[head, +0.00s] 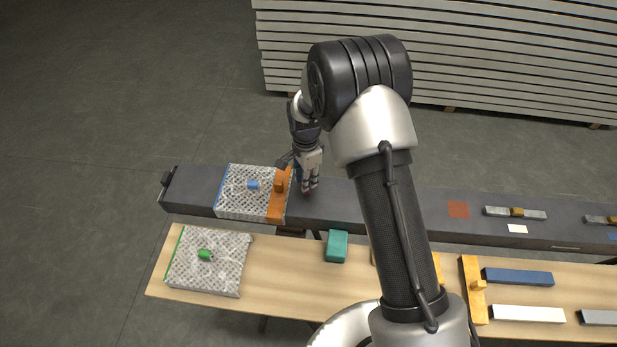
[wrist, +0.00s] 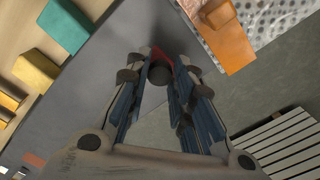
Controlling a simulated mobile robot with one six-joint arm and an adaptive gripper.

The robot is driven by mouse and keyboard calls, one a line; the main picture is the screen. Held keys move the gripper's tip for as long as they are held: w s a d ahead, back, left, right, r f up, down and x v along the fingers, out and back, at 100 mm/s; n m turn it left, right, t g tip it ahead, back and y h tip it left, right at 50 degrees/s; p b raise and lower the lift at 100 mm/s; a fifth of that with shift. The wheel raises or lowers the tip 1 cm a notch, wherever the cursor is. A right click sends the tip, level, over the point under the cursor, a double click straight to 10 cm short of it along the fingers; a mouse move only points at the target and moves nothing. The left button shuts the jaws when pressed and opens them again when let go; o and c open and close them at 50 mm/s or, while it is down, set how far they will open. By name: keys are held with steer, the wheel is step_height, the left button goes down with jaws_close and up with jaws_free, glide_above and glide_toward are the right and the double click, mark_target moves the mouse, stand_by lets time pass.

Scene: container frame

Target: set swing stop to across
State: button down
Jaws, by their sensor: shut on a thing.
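My gripper (wrist: 160,82) points down over the dark beam, just right of the orange bar, and also shows in the head view (head: 309,188). Its fingers are closed around a dark round knob (wrist: 160,74). A red part, apparently the swing stop (wrist: 158,53), shows at the knob, mostly hidden by the fingers. I cannot tell whether it lies along or across the dark beam (head: 345,213). In the head view my fingers cover nearly all of it.
The orange bar (head: 279,207) lies across a perforated plate (head: 238,205) on the beam. A wooden bench (head: 300,275) in front carries a second perforated plate (head: 190,275), a teal block (head: 337,245) and several bars. Stacked pale panels (head: 500,60) stand behind. Open floor lies left.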

stand_by(0.3)
steer(key=c, duration=1.3)
jaws_free()
steer(key=shift+c, duration=0.2)
step_height(320, 180, up, 12)
